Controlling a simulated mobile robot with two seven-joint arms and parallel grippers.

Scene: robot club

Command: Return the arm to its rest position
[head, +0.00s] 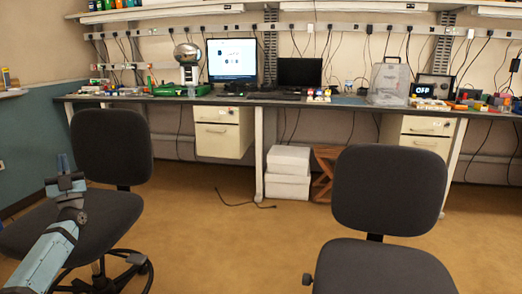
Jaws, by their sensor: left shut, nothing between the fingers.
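My left arm comes in from the lower left of the head view. My left gripper (64,163) points up and away from me, in front of the left office chair. It is shut and empty, with nothing held at its fingertips. My right arm and right gripper are not in the head view.
A dark left chair (112,147) stands just behind my left arm. Another dark chair (388,190) stands at the right. A long workbench (300,101) with monitors and tools runs along the far wall. White boxes (288,172) sit under it.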

